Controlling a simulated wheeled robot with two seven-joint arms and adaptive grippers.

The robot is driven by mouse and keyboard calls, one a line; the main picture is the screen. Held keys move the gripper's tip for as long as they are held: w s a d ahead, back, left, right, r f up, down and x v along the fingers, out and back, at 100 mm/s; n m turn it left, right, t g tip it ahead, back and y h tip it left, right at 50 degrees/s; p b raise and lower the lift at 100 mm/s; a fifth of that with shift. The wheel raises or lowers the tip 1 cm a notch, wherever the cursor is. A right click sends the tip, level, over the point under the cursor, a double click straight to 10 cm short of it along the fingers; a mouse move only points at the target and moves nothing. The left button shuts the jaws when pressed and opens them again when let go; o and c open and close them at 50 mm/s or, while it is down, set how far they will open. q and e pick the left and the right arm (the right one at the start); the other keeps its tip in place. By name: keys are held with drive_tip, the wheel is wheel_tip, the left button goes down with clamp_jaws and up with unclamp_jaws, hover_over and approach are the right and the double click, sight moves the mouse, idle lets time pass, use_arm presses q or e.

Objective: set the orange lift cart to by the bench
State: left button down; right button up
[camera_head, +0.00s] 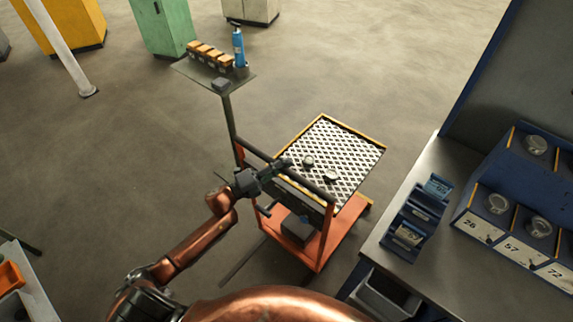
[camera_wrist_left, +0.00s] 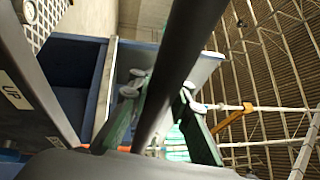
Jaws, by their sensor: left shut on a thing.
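The orange lift cart (camera_head: 336,240) stands on the floor at the middle right of the head view. It has an orange frame, a checkered top plate and a dark push handle (camera_head: 312,184) on its near side. My left gripper (camera_head: 283,165) is at this handle, shut on it. In the left wrist view the dark bar (camera_wrist_left: 185,70) runs between the gripper's fingers (camera_wrist_left: 165,112). The bench (camera_head: 443,160) is right of the cart, with a narrow floor gap between them. My right gripper is not in view.
The bench carries blue bins (camera_head: 415,220) and numbered holders (camera_head: 500,205). A post-mounted shelf (camera_head: 232,82) with a blue bottle (camera_head: 239,48) stands behind the cart. Green (camera_head: 163,25) and yellow (camera_head: 68,22) cabinets are at the back left. Open floor lies left and behind.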

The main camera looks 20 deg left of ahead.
use_arm(q)
drive_tip(key=c, duration=2)
unclamp_jaws()
drive_tip(key=shift+w+a+f, duration=0.15)
drive_tip(key=shift+a+f, duration=0.1)
drive_tip(key=shift+f, duration=0.2)
drive_tip(key=shift+o, duration=1.3)
drive_tip(key=shift+d+r, duration=0.1)
drive_tip(key=shift+r, duration=0.1)
drive_tip(key=v, duration=1.2)
